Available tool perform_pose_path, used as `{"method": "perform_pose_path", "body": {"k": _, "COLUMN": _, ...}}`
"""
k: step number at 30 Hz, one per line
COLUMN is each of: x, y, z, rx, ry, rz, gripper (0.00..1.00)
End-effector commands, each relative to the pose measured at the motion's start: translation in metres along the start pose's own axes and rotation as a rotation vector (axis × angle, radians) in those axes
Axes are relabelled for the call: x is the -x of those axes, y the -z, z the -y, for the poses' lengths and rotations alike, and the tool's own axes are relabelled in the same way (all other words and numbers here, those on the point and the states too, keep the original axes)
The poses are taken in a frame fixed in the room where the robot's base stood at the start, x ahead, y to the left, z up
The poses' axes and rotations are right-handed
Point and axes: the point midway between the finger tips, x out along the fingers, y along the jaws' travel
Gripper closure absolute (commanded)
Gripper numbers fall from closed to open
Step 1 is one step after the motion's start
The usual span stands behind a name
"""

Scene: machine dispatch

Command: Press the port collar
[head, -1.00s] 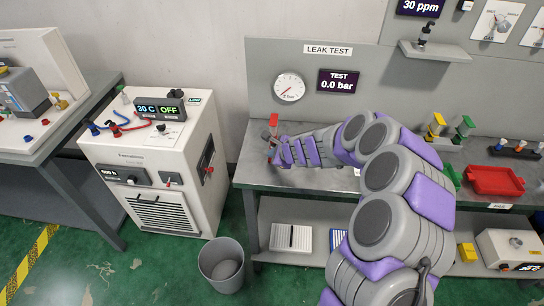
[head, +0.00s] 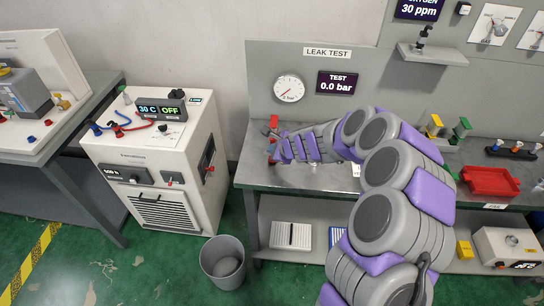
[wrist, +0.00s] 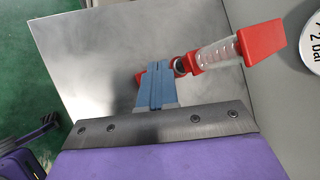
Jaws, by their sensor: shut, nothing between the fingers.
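My gripper (wrist: 158,82) is shut, with its two blue-grey fingers together and nothing between them. In the wrist view its tips are beside a dark ring (wrist: 180,66), which looks like the port collar, at the near end of a red fitting. I cannot tell whether they touch. A clear ribbed tube (wrist: 215,54) runs from this fitting to a red block (wrist: 262,41). A small red piece (wrist: 139,79) shows left of the fingers. In the head view the red block (head: 273,121) stands at the bench's left end, and my arm hides most of the port.
The leak test panel carries a round gauge (head: 289,89) and a display (head: 338,83) reading 0.0 bar. The metal bench top (head: 320,181) is clear in front of my arm. A red tray (head: 490,181) lies to the right. A white chiller (head: 165,165) stands left of the bench.

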Motion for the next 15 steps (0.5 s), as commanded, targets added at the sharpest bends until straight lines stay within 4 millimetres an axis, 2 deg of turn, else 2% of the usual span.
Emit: {"method": "perform_pose_path", "body": {"k": 15, "x": 0.033, "y": -0.024, "z": 0.024, "rx": 0.000, "ry": 0.000, "rz": 0.000, "gripper": 1.00}}
